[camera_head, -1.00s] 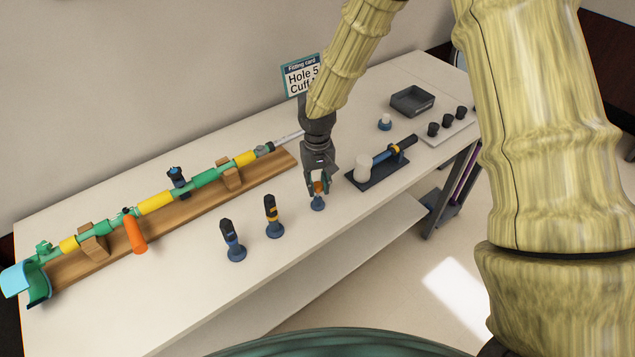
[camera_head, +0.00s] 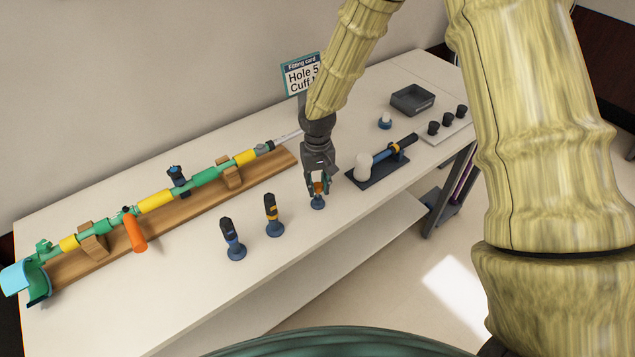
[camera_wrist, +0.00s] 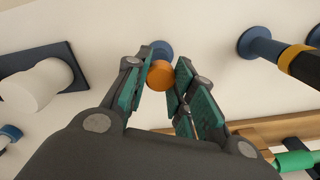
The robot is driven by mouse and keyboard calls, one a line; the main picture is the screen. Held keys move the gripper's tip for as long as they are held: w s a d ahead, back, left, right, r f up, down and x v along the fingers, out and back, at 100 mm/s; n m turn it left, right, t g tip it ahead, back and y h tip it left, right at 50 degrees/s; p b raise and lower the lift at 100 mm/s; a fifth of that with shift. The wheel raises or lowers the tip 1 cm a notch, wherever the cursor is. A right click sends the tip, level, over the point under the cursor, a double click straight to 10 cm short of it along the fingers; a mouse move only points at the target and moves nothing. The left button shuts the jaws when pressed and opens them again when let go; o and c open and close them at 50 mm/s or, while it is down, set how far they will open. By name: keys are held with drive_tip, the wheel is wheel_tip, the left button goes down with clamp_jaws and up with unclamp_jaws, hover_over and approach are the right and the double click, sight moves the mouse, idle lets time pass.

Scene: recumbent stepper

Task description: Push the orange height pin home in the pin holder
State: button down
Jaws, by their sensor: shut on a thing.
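The orange height pin (camera_wrist: 160,74) is between my gripper's fingers (camera_wrist: 161,90), with its round orange end facing the wrist camera. In the head view my gripper (camera_head: 318,186) points down over the blue pin holder (camera_head: 317,203) near the table's front edge, shut on the pin (camera_head: 319,188). The holder's blue base (camera_wrist: 161,48) shows just beyond the pin in the wrist view. The pin's lower end is hidden, so I cannot tell how deep it sits.
Two dark upright tools on blue bases, one with a blue band (camera_head: 233,240) and one with a yellow band (camera_head: 272,215), stand left of my gripper. A crutch-like pole (camera_head: 155,203) lies on a wooden rack behind. A dark plate (camera_head: 378,175) with a white cylinder (camera_head: 363,167) is to the right.

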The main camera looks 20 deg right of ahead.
sight(318, 185)
drive_tip(key=shift+f+b, duration=0.7)
drive_tip(key=shift+f, duration=0.85)
drive_tip(key=c, duration=1.1)
unclamp_jaws()
drive_tip(key=shift+f, duration=0.1)
wheel_tip(318, 185, up, 12)
drive_tip(key=shift+r, duration=0.1)
